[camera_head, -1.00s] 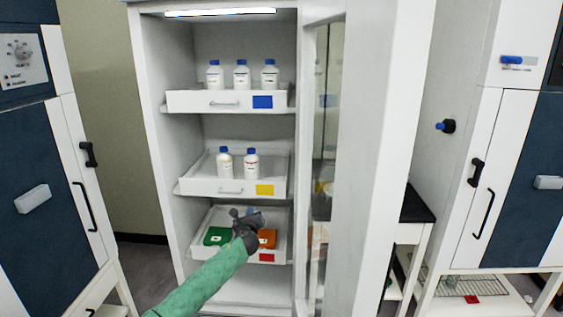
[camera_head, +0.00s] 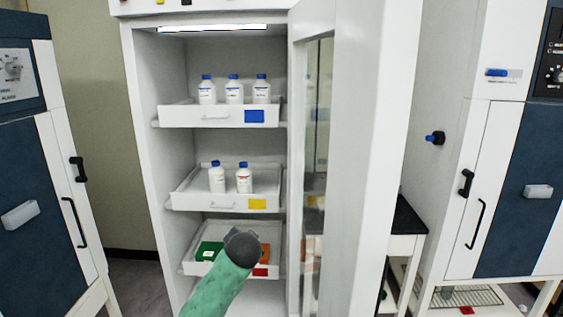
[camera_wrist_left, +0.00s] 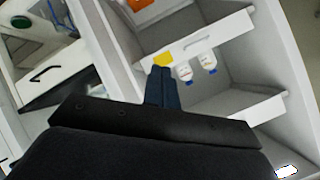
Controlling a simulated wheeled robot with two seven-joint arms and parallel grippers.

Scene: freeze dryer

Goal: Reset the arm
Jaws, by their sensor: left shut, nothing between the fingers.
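My left arm, in a green sleeve, reaches up from the bottom of the head view toward the open white cabinet. Its dark wrist hides most of the gripper there. In the left wrist view my left gripper (camera_wrist_left: 162,75) has its two dark fingers together with nothing between them. The fingers point toward the middle drawer with the yellow label (camera_wrist_left: 163,59). In the head view the arm overlaps the bottom drawer (camera_head: 187,268), which holds a green box (camera_head: 209,251) and an orange box (camera_head: 265,254). My right gripper is not in view.
The cabinet's top drawer (camera_head: 178,116) holds three blue-capped bottles. The middle drawer (camera_head: 186,201) holds two more. The cabinet door (camera_head: 350,160) stands open on the right. Blue-and-white machines stand at both sides, with a dark-topped table (camera_head: 408,222) beyond the door.

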